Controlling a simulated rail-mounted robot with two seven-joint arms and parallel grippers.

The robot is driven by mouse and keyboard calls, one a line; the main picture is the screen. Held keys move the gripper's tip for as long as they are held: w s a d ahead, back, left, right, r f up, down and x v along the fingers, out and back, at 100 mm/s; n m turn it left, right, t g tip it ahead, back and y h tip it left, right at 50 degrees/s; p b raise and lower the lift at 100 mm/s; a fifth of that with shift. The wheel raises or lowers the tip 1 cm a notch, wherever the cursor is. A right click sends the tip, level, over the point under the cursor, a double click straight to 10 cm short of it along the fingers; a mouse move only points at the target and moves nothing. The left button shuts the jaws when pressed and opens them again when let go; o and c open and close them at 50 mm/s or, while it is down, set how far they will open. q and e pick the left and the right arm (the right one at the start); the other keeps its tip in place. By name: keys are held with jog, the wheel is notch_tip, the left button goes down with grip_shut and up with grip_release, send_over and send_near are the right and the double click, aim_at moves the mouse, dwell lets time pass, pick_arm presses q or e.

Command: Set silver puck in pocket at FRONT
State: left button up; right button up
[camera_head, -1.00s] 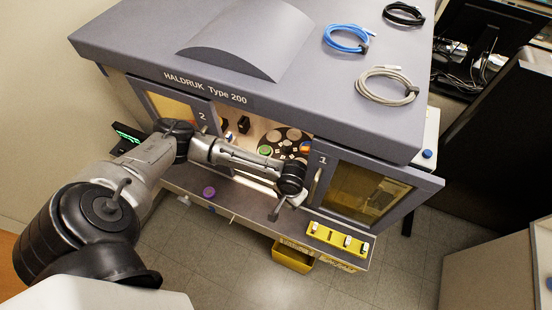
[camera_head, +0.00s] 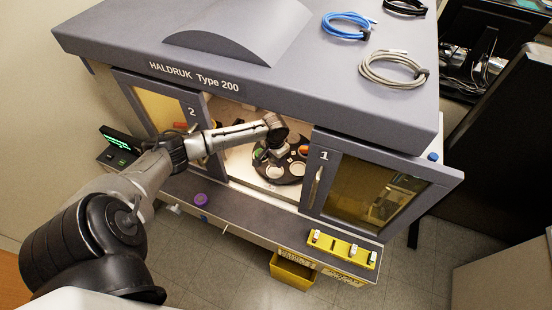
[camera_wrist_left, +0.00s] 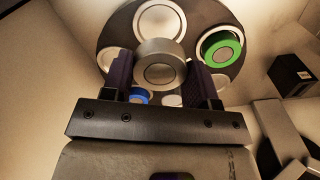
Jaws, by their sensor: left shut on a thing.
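My left gripper (camera_head: 275,155) is inside the open bay of the machine, over the dark round plate (camera_head: 284,178). In the left wrist view its fingers (camera_wrist_left: 160,78) are shut on the silver puck (camera_wrist_left: 159,58), a grey cylinder with a ring-marked face. The puck is in front of the plate (camera_wrist_left: 205,14); I cannot tell whether it touches it. A pale round pocket (camera_wrist_left: 160,20) shows just beyond the puck, and another (camera_wrist_left: 109,57) is to its left. In the head view the gripper hides the puck. No FRONT label is readable. My right gripper is not in view.
A green puck (camera_wrist_left: 222,48) sits on the plate to the right of the held puck. A blue piece (camera_wrist_left: 140,97) shows between the fingers. The bay is bordered by doors 2 (camera_head: 165,112) and 1 (camera_head: 365,192).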

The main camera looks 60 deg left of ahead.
aim_at(275, 172)
pick_arm(q)
jog(key=shift+s+d+r+p, duration=0.1)
jog(key=shift+p, duration=0.7)
notch_tip(275, 172, down, 4)
jog(key=shift+r+b, duration=0.15)
jog(key=shift+b, duration=0.85)
jog(key=shift+f, duration=0.75)
jog(key=shift+f, duration=0.1)
jog(key=shift+f+b, duration=0.45)
jog(key=shift+f, duration=0.3)
jog(key=o, duration=1.4)
